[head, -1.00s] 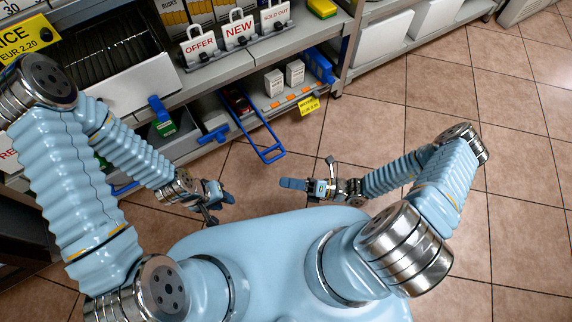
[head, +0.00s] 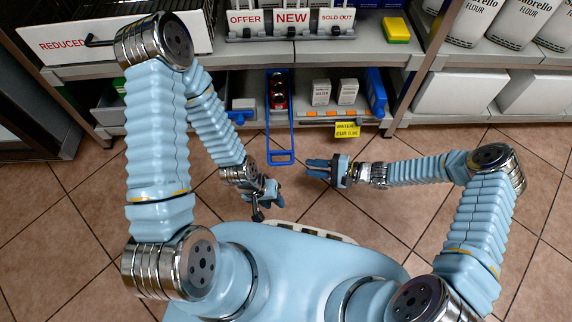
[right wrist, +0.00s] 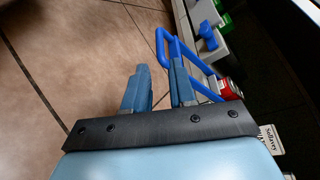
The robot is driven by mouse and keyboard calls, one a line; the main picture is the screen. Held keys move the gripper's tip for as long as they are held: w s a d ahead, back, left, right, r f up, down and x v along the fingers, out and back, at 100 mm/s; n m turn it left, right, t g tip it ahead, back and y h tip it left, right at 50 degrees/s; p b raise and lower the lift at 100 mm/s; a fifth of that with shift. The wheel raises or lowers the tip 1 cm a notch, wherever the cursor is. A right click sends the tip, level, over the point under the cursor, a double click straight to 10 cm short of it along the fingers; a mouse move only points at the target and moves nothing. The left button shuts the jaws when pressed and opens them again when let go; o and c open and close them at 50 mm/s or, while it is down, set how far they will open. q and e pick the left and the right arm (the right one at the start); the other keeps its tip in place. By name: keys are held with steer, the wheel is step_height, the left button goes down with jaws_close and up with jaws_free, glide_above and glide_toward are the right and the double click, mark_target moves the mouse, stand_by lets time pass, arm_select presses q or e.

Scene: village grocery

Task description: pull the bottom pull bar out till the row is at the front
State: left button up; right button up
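The blue pull bar (head: 281,157) is the front of a long blue frame at the bottom shelf, reaching out over the floor. A short row of red and dark cans (head: 278,92) sits within the frame at its shelf end. In the right wrist view the blue bar (right wrist: 160,44) shows beyond the fingers, with a red can (right wrist: 231,88) behind it. My right gripper (head: 309,168) is open and empty, just right of the bar in the head view and apart from it. My left gripper (head: 275,194) is below the bar, touching nothing visible; its finger gap is unclear.
White cartons (head: 321,92) stand right of the row, above a yellow price tag (head: 347,130). A blue divider (head: 376,92) and a shelf upright (head: 412,85) are farther right. The upper shelf (head: 225,58) overhangs the row. Tiled floor (head: 400,225) is free in front.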

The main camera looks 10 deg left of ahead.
mark_target(286, 164)
steer(key=b+x, duration=0.1)
steer(key=x, duration=1)
steer(key=shift+s+a, duration=0.1)
steer(key=shift+a, duration=0.15)
jaws_close()
